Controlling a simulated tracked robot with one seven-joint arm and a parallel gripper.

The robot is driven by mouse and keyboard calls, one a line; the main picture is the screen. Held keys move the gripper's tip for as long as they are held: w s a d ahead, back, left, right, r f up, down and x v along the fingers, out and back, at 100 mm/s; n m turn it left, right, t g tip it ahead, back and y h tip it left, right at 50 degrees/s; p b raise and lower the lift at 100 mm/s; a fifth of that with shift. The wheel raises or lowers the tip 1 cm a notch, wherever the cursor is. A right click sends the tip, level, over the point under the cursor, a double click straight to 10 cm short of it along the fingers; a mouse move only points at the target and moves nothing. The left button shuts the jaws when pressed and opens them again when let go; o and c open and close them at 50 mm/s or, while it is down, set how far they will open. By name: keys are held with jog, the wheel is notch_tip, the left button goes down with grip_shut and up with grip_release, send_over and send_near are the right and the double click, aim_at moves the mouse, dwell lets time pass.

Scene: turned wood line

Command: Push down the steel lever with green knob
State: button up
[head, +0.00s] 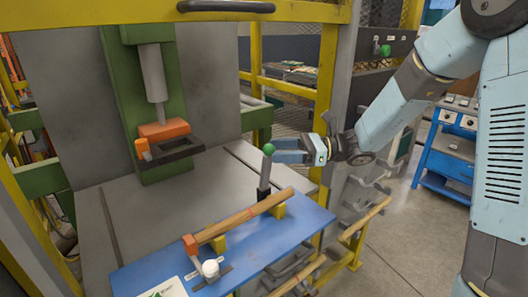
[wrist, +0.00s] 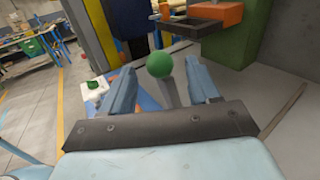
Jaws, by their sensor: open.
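The steel lever (head: 265,175) stands nearly upright on the blue board (head: 262,248), with a green knob (head: 269,149) at its top. In the wrist view the green knob (wrist: 159,64) shows between my two fingers, with the lever shaft (wrist: 169,94) below it. My gripper (head: 279,151) is open, pointing left in the head view, with its fingertips close beside the knob. It also shows in the wrist view (wrist: 160,84). I cannot tell whether a finger touches the knob. The gripper holds nothing.
A wooden rod (head: 240,216) lies across yellow supports on the blue board, near a white knob (head: 210,268). A green press column with an orange block (head: 165,130) stands behind. A yellow frame post (head: 327,85) stands near my arm. Grey table surface is clear at left.

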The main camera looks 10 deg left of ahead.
jog(key=shift+x, duration=2.65)
